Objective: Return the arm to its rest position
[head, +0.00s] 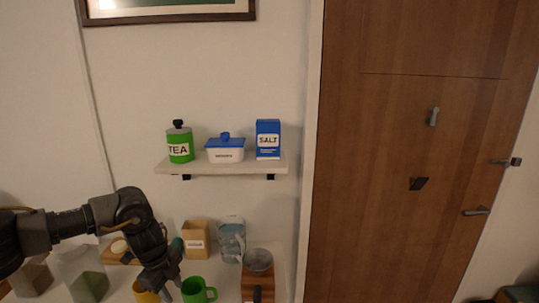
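My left arm comes in from the left, and its gripper (162,292) points down over the table, close to a yellow cup (145,296) and a green mug (194,292). The fingertips are small and dark, and part of the yellow cup is hidden behind them. I cannot tell whether the gripper is open or shut, or whether it touches the cup. My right gripper is not in view.
A wall shelf (220,168) holds a green tea canister (180,144), a blue-lidded white box (225,150) and a blue salt box (268,140). A wooden door is right.

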